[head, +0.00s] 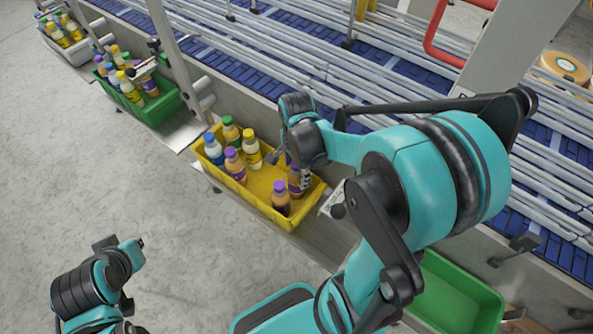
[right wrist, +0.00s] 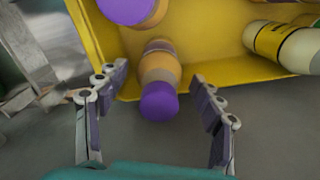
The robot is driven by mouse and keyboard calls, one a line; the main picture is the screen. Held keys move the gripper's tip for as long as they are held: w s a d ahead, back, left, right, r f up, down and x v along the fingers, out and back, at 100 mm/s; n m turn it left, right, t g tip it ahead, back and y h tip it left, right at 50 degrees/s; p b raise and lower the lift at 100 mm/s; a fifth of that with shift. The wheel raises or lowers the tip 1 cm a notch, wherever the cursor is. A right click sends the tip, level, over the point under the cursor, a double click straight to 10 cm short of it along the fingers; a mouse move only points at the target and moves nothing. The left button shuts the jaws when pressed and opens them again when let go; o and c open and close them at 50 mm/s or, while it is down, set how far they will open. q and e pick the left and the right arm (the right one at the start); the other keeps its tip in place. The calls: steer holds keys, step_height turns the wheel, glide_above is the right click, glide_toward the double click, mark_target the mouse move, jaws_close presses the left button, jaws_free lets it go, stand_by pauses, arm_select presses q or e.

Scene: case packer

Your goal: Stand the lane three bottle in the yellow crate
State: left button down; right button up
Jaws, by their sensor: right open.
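The yellow crate (head: 252,203) stands on the ledge beside the conveyor in the head view, and its wall shows in the right wrist view (right wrist: 88,40). Its far-left end holds several bottles with blue, green, yellow and purple caps. Nearer its right end are an upright purple-capped bottle (head: 281,199) and another bottle (head: 295,186) partly hidden by my right gripper (head: 302,176). In the right wrist view, a purple-capped bottle (right wrist: 158,88) lies between the open fingers of my right gripper (right wrist: 160,76), with gaps on both sides. My left gripper (head: 135,246) is at lower left, away from the crate; its fingers are unclear.
A green crate (head: 160,116) with several bottles and a pale crate (head: 78,54) stand further up the ledge. An empty green crate (head: 455,290) is at lower right. Conveyor rails run behind. The floor at left is clear.

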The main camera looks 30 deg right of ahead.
step_height(320, 180, up, 11)
steer(key=p, duration=0.2)
steer(key=shift+r+p, duration=0.2)
steer(key=shift+p, duration=0.15)
